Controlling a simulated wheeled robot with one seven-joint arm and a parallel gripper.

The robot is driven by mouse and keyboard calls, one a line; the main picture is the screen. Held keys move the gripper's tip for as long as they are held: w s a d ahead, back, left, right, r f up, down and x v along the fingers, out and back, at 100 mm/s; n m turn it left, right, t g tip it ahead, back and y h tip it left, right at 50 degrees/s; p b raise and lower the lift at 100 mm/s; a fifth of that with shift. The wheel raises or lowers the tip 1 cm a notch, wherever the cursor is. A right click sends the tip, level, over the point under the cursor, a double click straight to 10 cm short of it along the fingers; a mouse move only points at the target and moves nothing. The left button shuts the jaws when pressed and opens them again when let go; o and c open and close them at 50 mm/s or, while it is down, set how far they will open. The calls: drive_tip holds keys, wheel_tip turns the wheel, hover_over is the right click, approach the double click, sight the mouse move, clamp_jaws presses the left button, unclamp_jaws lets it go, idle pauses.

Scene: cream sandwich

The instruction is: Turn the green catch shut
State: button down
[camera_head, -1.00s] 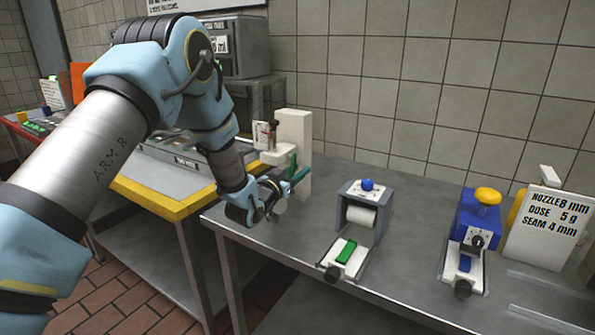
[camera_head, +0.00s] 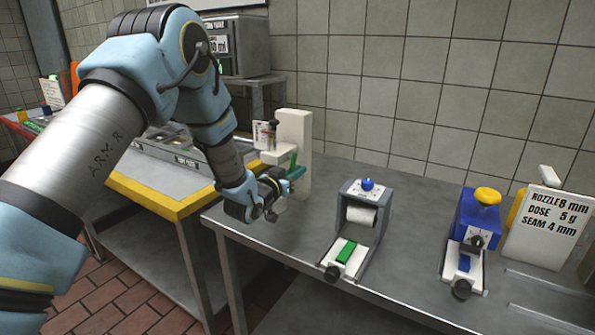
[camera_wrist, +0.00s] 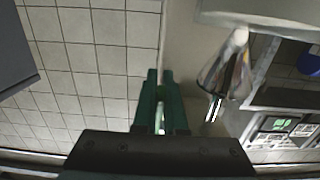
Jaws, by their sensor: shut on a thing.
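My gripper (camera_head: 297,172) is at the white stand (camera_head: 294,130) at the table's left end. Its green fingers also show in the wrist view (camera_wrist: 160,100), close together with a narrow gap. It is shut on a small green part, which I take as the green catch (camera_head: 293,159), upright beside the stand's post. The fingers hide most of the catch, so its exact angle cannot be told. A clear cone-shaped bag with a metal tip (camera_wrist: 225,75) hangs right of the fingers in the wrist view.
A grey roll holder (camera_head: 362,205) with a green block (camera_head: 346,251) stands right of my gripper. A blue device (camera_head: 478,220) with a yellow knob and a sign (camera_head: 538,228) are farther right. A yellow-edged table (camera_head: 160,200) lies left. The tiled wall is behind.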

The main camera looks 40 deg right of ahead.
drive_tip(key=y, duration=0.1)
drive_tip(key=a+y+p, duration=0.1)
drive_tip(key=shift+s+r+g+y, duration=0.2)
drive_tip(key=shift+g+y, duration=0.1)
drive_tip(key=shift+g, duration=0.1)
drive_tip(key=shift+a+f+y+p, duration=0.2)
drive_tip(key=shift+a+y+p, duration=0.05)
drive_tip(key=shift+y+p, duration=0.25)
drive_tip(key=c, duration=1)
unclamp_jaws()
drive_tip(key=b+v, duration=0.3)
drive_tip(key=v, duration=0.8)
drive_tip(key=shift+w+b, duration=0.1)
drive_tip(key=shift+b, duration=0.3)
